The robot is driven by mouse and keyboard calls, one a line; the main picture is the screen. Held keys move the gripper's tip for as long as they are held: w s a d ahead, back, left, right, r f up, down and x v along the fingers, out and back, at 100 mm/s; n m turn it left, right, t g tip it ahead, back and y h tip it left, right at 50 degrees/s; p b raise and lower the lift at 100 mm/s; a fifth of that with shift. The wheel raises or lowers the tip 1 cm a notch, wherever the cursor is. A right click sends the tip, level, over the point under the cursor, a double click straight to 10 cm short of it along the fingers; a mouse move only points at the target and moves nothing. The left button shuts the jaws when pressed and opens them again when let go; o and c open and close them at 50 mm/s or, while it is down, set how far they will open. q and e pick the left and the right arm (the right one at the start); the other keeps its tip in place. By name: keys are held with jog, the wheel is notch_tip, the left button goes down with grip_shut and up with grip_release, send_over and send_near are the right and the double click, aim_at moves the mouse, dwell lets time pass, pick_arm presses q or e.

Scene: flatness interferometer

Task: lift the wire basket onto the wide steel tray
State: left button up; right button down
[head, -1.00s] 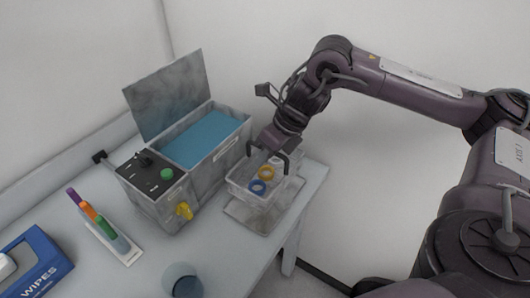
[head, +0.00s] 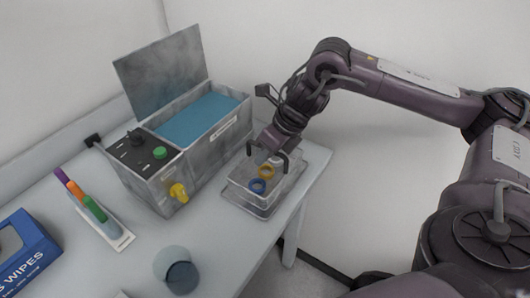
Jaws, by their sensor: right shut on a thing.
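The wire basket (head: 248,186) is a clear, box-shaped container with an orange ring and a blue ring inside. It is over the wide steel tray (head: 318,160), within the tray's outline, near the table's right edge. It looks level and very low; I cannot tell whether its bottom touches the tray. My right gripper (head: 268,154) is above the basket, pointing down, and is shut on it at its upper part. The exact grip is small and partly hidden by the dark fingers. My left gripper is not in view.
A marker rack (head: 110,232), a blue wipes box (head: 28,258) and a cup (head: 176,268) are further left and front.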

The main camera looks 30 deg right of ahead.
jog(key=shift+f+b, duration=0.45)
jog(key=shift+f, duration=0.1)
dwell(0.5)
jog(key=c, duration=1.4)
grip_release()
notch_tip(320, 180, up, 12)
jog(key=p, duration=0.9)
jog(key=shift+p, duration=0.4)
jog(key=shift+s, duration=0.1)
